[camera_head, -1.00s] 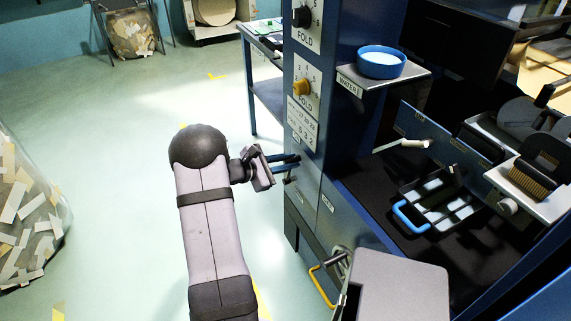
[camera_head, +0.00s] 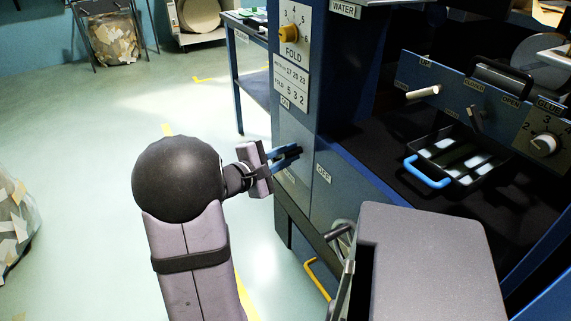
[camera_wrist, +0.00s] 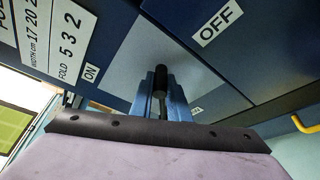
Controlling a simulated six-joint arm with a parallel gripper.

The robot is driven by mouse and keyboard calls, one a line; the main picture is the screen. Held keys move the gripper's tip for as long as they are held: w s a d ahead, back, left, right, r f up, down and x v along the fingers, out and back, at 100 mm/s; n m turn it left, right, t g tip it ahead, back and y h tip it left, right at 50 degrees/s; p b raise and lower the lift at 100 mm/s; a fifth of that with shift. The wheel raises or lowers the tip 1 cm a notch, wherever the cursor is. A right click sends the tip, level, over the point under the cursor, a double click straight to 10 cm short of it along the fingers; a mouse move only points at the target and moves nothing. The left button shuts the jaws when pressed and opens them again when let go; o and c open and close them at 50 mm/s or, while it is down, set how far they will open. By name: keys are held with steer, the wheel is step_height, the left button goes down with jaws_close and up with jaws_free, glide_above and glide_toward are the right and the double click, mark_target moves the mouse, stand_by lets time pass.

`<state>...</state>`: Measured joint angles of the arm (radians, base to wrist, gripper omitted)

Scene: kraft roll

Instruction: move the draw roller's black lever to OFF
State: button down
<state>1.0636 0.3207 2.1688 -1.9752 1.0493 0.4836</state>
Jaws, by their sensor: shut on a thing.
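The black lever (camera_wrist: 160,76) shows in the wrist view, standing out from a grey plate on the blue machine's side. My gripper (camera_wrist: 160,92) is shut on it, with one blue finger on each side. An ON label (camera_wrist: 91,73) lies to the lever's left and an OFF label (camera_wrist: 216,23) to its upper right. The lever is between the two labels in the picture; its exact setting I cannot tell. In the head view my gripper (camera_head: 294,152) is at the machine's corner panel, below the ON label (camera_head: 285,102) and left of the OFF label (camera_head: 323,173). The fingers largely hide the lever there.
A blue-handled tray (camera_head: 428,172) lies in the machine at the right. A yellow handle (camera_head: 318,280) is below.

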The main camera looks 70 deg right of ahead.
steer(key=shift+s+a+f+m+h+b, duration=0.2)
steer(key=shift+f+m+b, duration=0.25)
steer(key=shift+b, duration=0.95)
steer(key=shift+s+a+f+m+h+b, duration=0.15)
steer(key=shift+f+b, duration=0.5)
steer(key=shift+b, duration=0.75)
steer(key=shift+s+a+f+m+h+b, duration=0.15)
steer(key=shift+f+m+b, duration=0.35)
steer(key=shift+b, duration=0.9)
steer(key=b, duration=0.3)
steer(key=f+m+b, duration=0.1)
steer(key=b, duration=0.1)
steer(key=shift+s+a+f+h+b, duration=0.1)
steer(key=shift+s+a+h+b, duration=0.2)
steer(key=shift+a+b, duration=0.1)
steer(key=c, duration=1.7)
jaws_free()
steer(key=p+v, duration=0.2)
steer(key=v, duration=0.5)
steer(key=shift+a, duration=0.1)
